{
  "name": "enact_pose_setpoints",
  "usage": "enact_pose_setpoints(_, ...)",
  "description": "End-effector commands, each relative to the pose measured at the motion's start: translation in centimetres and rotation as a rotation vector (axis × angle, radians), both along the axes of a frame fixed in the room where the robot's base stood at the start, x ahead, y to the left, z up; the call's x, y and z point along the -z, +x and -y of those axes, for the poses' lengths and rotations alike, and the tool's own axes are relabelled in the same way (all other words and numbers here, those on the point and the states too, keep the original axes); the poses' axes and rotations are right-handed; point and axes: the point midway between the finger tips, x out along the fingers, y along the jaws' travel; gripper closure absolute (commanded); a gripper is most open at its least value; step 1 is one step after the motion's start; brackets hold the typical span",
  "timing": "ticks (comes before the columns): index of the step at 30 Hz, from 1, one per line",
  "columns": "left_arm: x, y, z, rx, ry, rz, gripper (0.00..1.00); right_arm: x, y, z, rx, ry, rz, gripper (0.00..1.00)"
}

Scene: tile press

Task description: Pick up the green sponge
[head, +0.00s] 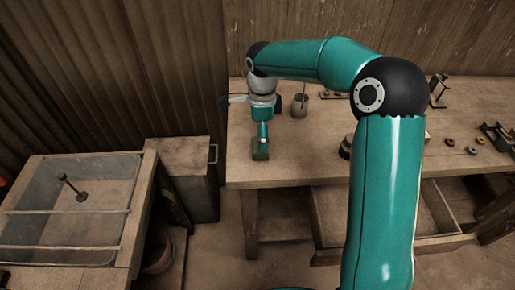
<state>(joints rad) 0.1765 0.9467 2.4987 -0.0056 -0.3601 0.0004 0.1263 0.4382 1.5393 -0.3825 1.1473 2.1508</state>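A small dark green block, which looks like the green sponge (260,153), is at the left end of the wooden workbench, near its front edge. My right arm comes up from the bottom right and bends over to the left. Its gripper (263,142) points down directly above the sponge, with the fingertips at or very near the sponge's top. The fingers show edge-on and small, so I cannot tell whether they are open or shut on it. My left gripper is not in view.
A grey cup (299,107) with a stick stands right of the gripper. Small rings (450,142) and dark metal parts lie on the right of the workbench (315,150). A glass-sided basin (70,225) stands at lower left, beside a wooden box (185,160).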

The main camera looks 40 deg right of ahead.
Motion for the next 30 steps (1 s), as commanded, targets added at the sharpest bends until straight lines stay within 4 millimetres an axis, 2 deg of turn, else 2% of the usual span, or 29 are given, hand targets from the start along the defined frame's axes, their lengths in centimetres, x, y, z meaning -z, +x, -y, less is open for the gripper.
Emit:
enact_pose_setpoints(5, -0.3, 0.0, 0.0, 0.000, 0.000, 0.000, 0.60, 1.0, 0.0, 0.0, 0.001, 0.000, -0.002, 0.00)
enact_pose_setpoints(15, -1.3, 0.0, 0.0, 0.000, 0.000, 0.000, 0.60, 5.2, 0.3, -0.1, 0.001, 0.000, -0.002, 0.00)
enact_pose_setpoints(23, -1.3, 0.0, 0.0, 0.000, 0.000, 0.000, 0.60, 5.5, 0.4, -0.1, 0.001, 0.001, 0.001, 0.00)
enact_pose_setpoints(30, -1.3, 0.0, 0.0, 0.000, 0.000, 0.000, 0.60, 5.5, 0.4, -0.1, 0.001, 0.000, 0.001, 0.38)
